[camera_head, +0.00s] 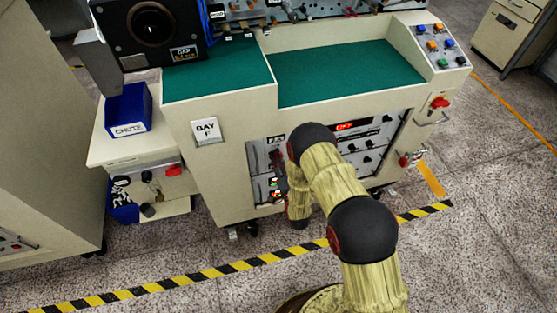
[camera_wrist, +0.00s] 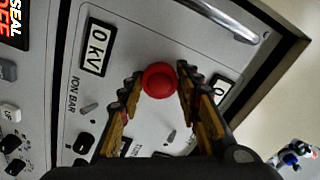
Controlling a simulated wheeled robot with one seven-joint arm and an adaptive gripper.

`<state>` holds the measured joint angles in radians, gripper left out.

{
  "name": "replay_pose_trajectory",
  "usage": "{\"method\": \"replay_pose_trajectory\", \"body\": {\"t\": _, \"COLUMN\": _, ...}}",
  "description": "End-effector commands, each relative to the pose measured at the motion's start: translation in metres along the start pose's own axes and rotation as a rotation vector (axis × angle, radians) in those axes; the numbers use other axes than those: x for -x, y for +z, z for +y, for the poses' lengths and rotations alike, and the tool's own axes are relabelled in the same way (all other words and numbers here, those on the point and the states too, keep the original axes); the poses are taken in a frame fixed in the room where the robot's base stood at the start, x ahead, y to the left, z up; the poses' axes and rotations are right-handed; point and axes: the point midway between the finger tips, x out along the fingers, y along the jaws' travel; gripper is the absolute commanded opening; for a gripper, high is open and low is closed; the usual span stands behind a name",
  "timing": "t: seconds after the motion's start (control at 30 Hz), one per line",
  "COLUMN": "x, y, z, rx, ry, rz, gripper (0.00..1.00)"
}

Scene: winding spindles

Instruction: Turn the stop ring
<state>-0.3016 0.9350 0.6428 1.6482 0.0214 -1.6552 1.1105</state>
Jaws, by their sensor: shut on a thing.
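A red round knob (camera_wrist: 159,80), which appears to be the stop ring, stands out from a grey panel labelled ION BAR in the wrist view. My gripper (camera_wrist: 160,74) has one yellow-and-black finger on each side of the knob and is shut on it. The fingertips cover the knob's left and right edges. In the head view my arm reaches down to the front of the beige bench, and my gripper and this knob are hidden behind it.
A 0 kV display (camera_wrist: 97,47), small toggles and a metal handle (camera_wrist: 228,20) surround the knob. The bench front carries a red-topped fitting (camera_head: 440,102) at right. A blue CHUTE bin (camera_head: 128,110) stands at left. Striped tape (camera_head: 230,268) crosses the open floor.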

Motion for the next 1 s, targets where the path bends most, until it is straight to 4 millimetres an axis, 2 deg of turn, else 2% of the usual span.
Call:
{"method": "replay_pose_trajectory", "body": {"t": 0.7, "x": 0.0002, "y": 0.0001, "z": 0.0017, "rx": -0.639, "ry": 0.002, "rz": 0.001, "gripper": 0.08}}
{"method": "replay_pose_trajectory", "body": {"t": 1.0, "x": -0.0001, "y": -0.0003, "z": 0.0011, "rx": -0.827, "ry": 0.001, "rz": 0.002, "gripper": 0.08}}
